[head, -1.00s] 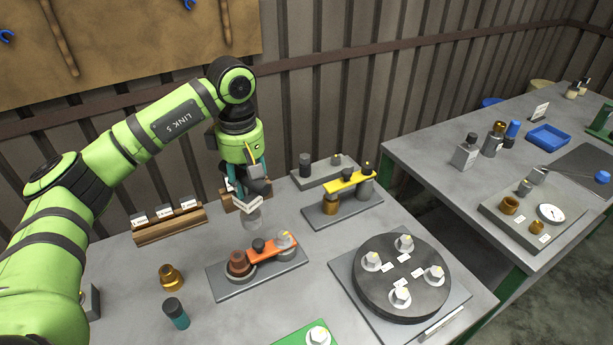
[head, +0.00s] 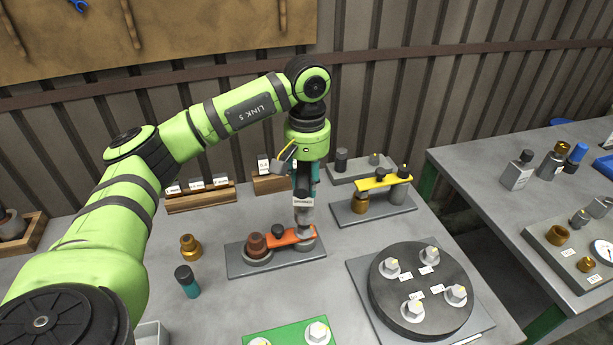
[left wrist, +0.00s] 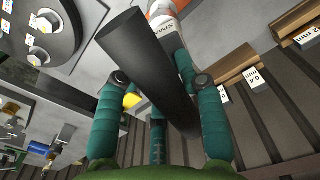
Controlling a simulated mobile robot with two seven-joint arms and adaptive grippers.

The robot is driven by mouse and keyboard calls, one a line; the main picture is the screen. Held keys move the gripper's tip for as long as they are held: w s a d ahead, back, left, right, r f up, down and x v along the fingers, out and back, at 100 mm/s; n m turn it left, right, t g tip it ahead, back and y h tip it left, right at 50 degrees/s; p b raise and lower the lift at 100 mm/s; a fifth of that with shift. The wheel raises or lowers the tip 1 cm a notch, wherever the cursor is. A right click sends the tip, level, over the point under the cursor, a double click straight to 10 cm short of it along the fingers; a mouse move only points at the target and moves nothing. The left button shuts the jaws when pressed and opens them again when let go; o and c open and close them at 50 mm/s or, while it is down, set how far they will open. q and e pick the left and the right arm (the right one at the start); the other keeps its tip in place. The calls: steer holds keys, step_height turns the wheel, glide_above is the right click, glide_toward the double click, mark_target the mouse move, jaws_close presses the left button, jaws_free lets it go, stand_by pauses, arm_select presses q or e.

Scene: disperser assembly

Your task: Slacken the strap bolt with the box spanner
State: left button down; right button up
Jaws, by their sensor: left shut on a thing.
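My left gripper (head: 305,178) is shut on the box spanner (head: 304,212), a grey upright tool with a white label. The spanner stands over the right end of the orange strap (head: 288,237), where it hides the strap bolt. I cannot tell whether it is fully seated. The strap lies on a grey plate (head: 240,267), with a brown-red fitting (head: 257,246) at its left end. In the left wrist view, the labelled part of the spanner (left wrist: 164,32) reaches toward the orange strap (left wrist: 178,5), and a dark cylinder crosses between my fingers. My right gripper is out of view.
A yellow-strap fixture (head: 383,183) stands behind right. A round black flange (head: 420,290) with several bolts lies front right, and a green plate (head: 290,338) in front. A brass fitting (head: 190,247) and a teal-black cylinder (head: 187,281) stand left. Wooden racks (head: 200,199) sit behind.

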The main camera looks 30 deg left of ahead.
arm_select(q)
steer(key=shift+m, duration=0.9)
steer(key=shift+s+f+m+b, duration=0.2)
steer(key=shift+m+b, duration=0.2)
steer(key=shift+m, duration=0.3)
steer(key=shift+f+m, duration=0.1)
steer(key=shift+m, duration=0.7)
steer(key=m+b, duration=0.1)
steer(key=m, duration=0.3)
steer(key=shift+f+b, duration=0.15)
steer(key=shift+b, duration=0.15)
steer(key=shift+s+m, duration=0.15)
steer(key=shift+m, duration=1.25)
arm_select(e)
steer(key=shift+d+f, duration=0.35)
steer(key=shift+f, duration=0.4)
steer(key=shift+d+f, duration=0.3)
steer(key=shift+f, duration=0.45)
arm_select(q)
steer(key=shift+b, duration=0.3)
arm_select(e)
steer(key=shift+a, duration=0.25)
arm_select(q)
steer(key=shift+f+b, duration=0.3)
steer(key=shift+f, duration=0.1)
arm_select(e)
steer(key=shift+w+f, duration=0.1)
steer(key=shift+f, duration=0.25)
